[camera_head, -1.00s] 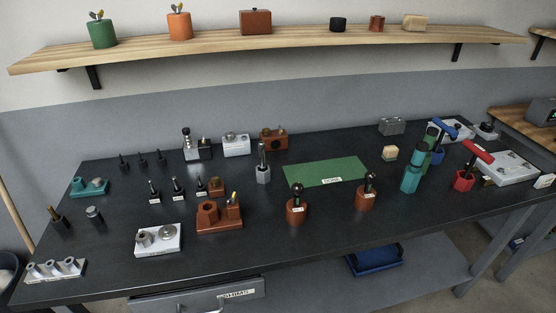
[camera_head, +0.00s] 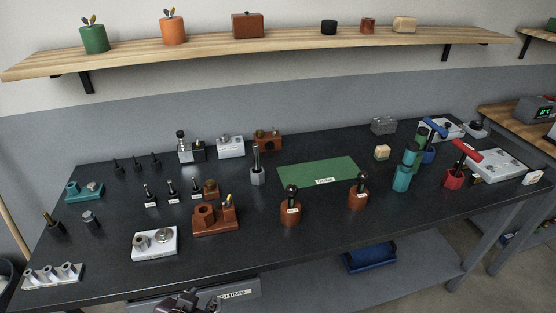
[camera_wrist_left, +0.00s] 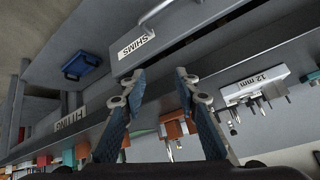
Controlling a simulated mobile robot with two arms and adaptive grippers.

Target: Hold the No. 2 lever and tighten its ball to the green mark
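Several ball-topped levers stand on the bench; their labels are too small to read, so I cannot tell which is No. 2. Two have brown round bases and black balls: a nearer one (camera_head: 291,210) and one to its right (camera_head: 359,194). Three smaller black levers with white tags (camera_head: 172,190) stand left of them. I cannot make out a green mark on any ball. My left gripper (camera_head: 190,303) shows at the bottom edge of the head view, in front of the bench. In the left wrist view its fingers (camera_wrist_left: 160,82) are apart with nothing between them. My right gripper is out of view.
The SHIMS drawer (camera_head: 236,292) is under the bench's front edge, near my left gripper. A white block (camera_head: 155,243) and a brown block (camera_head: 215,218) stand near that edge. A green mat (camera_head: 318,173) lies mid-bench. Blue and red-handled tools (camera_head: 455,178) stand at the right.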

